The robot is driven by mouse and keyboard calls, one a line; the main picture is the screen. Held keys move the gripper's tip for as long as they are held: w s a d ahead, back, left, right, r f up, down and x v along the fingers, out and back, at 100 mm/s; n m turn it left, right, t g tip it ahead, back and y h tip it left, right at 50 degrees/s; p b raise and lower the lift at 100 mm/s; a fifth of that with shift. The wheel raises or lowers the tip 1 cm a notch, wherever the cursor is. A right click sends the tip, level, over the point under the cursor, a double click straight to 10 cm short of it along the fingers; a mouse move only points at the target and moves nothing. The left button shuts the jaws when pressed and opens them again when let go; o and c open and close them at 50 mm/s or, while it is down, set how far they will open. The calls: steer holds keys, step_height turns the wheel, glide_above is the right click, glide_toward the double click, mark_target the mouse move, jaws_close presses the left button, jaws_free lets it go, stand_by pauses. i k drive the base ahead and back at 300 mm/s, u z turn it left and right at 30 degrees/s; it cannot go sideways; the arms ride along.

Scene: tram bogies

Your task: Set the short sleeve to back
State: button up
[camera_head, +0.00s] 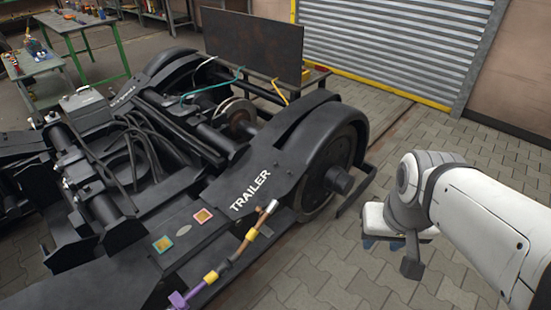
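A thin pipe-like assembly runs along the near side of the black bogie (215,195) marked "TRAILER". It has a silver tip (274,204), a copper-coloured part (262,218), a yellow sleeve-like band (252,234), a second yellow band (211,277) and a purple end piece (179,300) at the bottom edge. I cannot tell for sure which part is the short sleeve. My gripper (390,252) is at the right, apart from the bogie and over the paving. It is turned so that its fingertips are mostly hidden, and I see nothing held in it.
The bogie's wheel (330,172) stands between the pipe and the paved floor (330,265) on the right. A rolled shutter (395,40) closes the back. Work tables (84,24) with small items stand at the far left. Paving around my gripper is clear.

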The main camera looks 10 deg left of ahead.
mark_target(253, 233)
steer(key=u, duration=0.1)
steer(key=i, duration=1)
steer(key=u, duration=0.65)
